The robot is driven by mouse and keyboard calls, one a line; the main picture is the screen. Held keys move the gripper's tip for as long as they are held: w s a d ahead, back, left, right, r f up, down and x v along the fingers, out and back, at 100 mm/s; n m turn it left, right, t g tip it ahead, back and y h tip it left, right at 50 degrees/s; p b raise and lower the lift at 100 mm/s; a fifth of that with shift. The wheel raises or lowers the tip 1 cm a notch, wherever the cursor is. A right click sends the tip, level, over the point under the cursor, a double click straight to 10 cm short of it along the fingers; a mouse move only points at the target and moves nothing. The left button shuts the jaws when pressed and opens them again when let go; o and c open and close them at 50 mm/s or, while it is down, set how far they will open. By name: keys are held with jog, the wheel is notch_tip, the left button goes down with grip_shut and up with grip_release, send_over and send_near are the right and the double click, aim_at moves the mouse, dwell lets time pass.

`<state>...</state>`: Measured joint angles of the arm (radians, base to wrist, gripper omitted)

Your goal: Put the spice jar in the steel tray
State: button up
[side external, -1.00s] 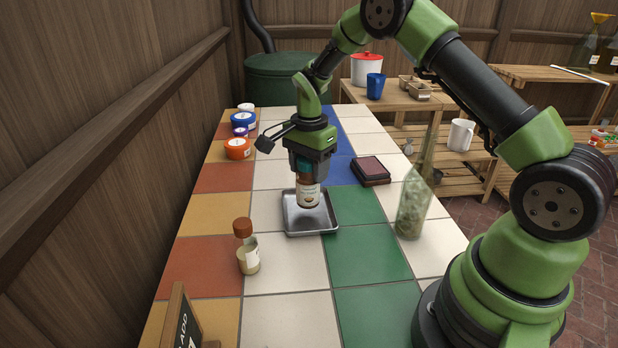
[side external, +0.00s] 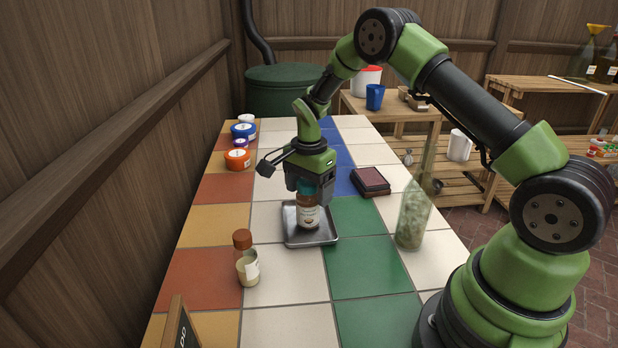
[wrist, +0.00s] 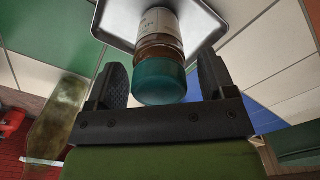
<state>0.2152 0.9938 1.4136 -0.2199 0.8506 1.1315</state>
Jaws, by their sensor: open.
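A spice jar (side external: 308,217) with a teal lid, brownish contents and a pale label stands in the steel tray (side external: 325,237), and looks about upright. My gripper (side external: 308,187) is above the tray, pointing down with its jaws around the jar's lid. In the wrist view the teal-lidded jar (wrist: 160,75) sits between the two dark fingers (wrist: 163,82), with gaps on both sides; the jaws are open. The jar's base is against the tray (wrist: 200,28) there. A second jar (side external: 246,260) with a brown-orange lid stands on the tiles left of the tray.
A tall glass bottle (side external: 412,212) stands right of the tray. A dark red ink-pad-like box (side external: 370,181) lies behind it. Several small tubs, including an orange one (side external: 237,159), line the far left edge. A small sign (side external: 181,327) is at the front left.

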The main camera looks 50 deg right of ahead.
notch_tip(320, 180, up, 12)
jog(key=shift+f, duration=0.2)
jog(key=s+a+r+n+t+y, duration=0.1)
jog(key=s+a+r+n+t, duration=0.1)
jog(key=s+a+r+n, duration=0.4)
jog(key=s+a+r+n+t, duration=0.3)
jog(key=s+r, duration=0.5)
jog(key=s, duration=0.1)
jog(key=s+a+f+n+t+y, duration=0.1)
jog(key=s+a+n+t, duration=0.1)
jog(key=s+n, duration=0.3)
jog(key=s, duration=0.3)
jog(key=shift+f, duration=0.25)
